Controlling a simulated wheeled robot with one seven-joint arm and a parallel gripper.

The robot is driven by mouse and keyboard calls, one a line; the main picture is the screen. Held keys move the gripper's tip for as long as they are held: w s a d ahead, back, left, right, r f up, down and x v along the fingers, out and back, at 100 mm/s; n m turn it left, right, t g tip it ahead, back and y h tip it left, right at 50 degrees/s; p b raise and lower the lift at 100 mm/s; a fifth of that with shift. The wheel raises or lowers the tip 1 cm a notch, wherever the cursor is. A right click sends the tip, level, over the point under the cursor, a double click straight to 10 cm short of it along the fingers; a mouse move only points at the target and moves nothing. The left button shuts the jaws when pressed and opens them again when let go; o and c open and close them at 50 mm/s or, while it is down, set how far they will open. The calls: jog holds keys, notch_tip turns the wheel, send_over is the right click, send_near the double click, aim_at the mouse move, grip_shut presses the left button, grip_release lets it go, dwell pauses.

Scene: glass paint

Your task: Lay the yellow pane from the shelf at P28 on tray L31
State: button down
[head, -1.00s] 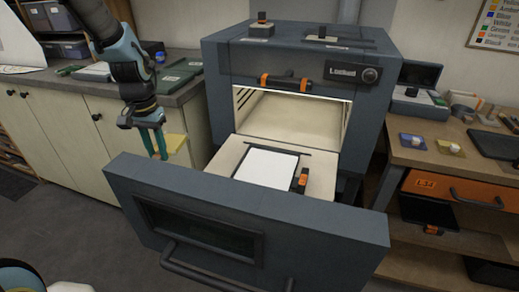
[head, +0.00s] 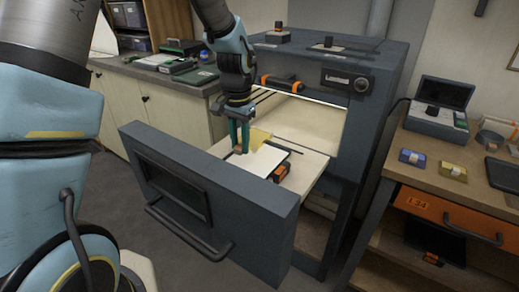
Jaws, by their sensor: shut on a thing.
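My gripper (head: 239,146) points down and is shut on the yellow pane (head: 260,136) by its near edge. The pane is over or at the back left part of the pulled-out tray (head: 312,166) of the dark grey kiln. I cannot tell whether the pane touches the tray. A white sheet (head: 264,161) lies on the tray, just in front of and right of the pane. An orange and black clip (head: 281,172) sits at the sheet's right side. No label L31 or P28 is readable. The fingers hide part of the pane and sheet.
The open kiln front (head: 205,190) with its handle stands before the tray, and the kiln body (head: 365,120) rises behind it. At right, a wooden bench (head: 425,178) holds small blue and yellow blocks above an orange drawer (head: 450,214). Counters stand at back left.

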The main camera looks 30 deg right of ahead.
jog(key=shift+s+d+f, duration=0.1)
jog(key=shift+s+f, duration=0.1)
jog(key=shift+f, duration=0.05)
jog(key=shift+f+b, duration=2.4)
jog(key=shift+f, duration=0.7)
jog(key=c, duration=0.5)
grip_release()
jog(key=shift+r+p, duration=2.85)
jog(key=shift+r, duration=0.65)
